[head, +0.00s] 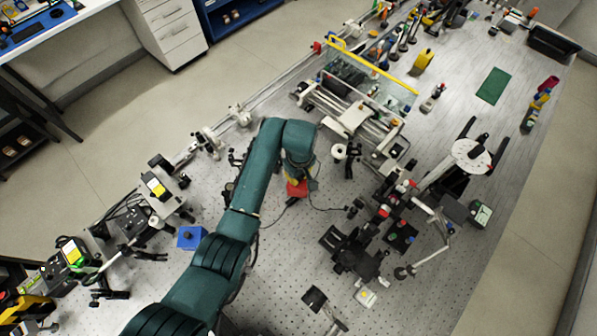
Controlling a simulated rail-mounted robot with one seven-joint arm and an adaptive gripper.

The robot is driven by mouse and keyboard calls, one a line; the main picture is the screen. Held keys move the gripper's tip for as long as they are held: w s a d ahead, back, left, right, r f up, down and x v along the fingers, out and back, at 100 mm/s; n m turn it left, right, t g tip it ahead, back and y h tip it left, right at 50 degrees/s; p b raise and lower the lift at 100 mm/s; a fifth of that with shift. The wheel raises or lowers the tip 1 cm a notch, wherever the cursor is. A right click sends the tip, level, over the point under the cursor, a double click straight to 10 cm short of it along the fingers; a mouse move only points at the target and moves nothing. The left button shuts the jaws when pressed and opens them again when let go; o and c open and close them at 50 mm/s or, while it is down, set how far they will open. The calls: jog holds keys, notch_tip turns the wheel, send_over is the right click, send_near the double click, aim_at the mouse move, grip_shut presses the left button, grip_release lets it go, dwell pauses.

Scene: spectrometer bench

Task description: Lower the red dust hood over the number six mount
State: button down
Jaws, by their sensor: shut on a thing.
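The red dust hood (297,189) is a small red shape just below the end of my green arm, over the perforated bench top. My gripper (294,179) is shut on the hood; the fingers are mostly hidden by my wrist. I cannot tell how high the hood is above the bench. A dark cable and small dark parts lie close under and beside it. No number is legible, so I cannot tell which mount is number six.
Dark optical mounts (355,255) crowd the bench to the right. A glass-sided rig with a yellow bar (365,65) stands behind. A blue box (191,238) sits to the left.

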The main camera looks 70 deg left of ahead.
jog(key=c, duration=1.1)
grip_release()
jog(key=r, duration=1.2)
jog(key=shift+w+d, duration=0.1)
jog(key=shift+d, duration=0.15)
